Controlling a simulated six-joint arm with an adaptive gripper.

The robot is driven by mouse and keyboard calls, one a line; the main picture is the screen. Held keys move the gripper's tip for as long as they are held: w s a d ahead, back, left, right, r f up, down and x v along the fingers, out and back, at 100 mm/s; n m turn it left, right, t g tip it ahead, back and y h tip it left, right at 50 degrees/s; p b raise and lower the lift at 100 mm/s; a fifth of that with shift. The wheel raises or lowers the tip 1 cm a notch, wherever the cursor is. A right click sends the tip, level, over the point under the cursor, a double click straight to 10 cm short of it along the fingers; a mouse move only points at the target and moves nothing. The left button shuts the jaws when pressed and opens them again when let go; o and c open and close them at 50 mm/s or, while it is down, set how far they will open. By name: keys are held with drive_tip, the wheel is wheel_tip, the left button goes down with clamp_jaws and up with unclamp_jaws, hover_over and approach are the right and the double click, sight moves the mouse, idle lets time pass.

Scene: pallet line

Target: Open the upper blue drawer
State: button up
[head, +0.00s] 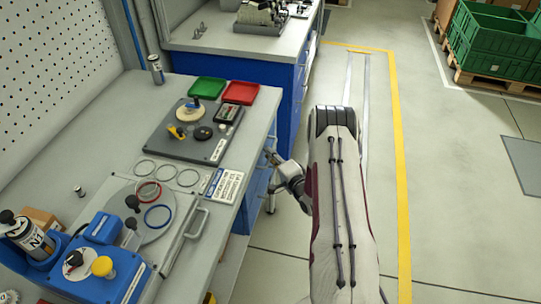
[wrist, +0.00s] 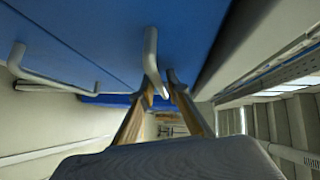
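The upper blue drawer (wrist: 186,30) shows close up in the wrist view, which is turned sideways, and its grey bar handle (wrist: 151,50) stands out from the front. Little of the drawer front (head: 258,185) shows there.
The workbench (head: 200,250) holds a blue device (head: 100,265), several rings, a grey board (head: 190,145), a green tray (head: 208,90) and a red tray (head: 240,92). A second blue cabinet (head: 290,95) stands behind.

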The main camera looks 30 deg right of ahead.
clamp_jaws()
drive_tip(key=shift+d, duration=0.1)
drive_tip(key=s+d, duration=1.9)
idle(0.5)
unclamp_jaws()
drive_tip(key=shift+s, duration=0.1)
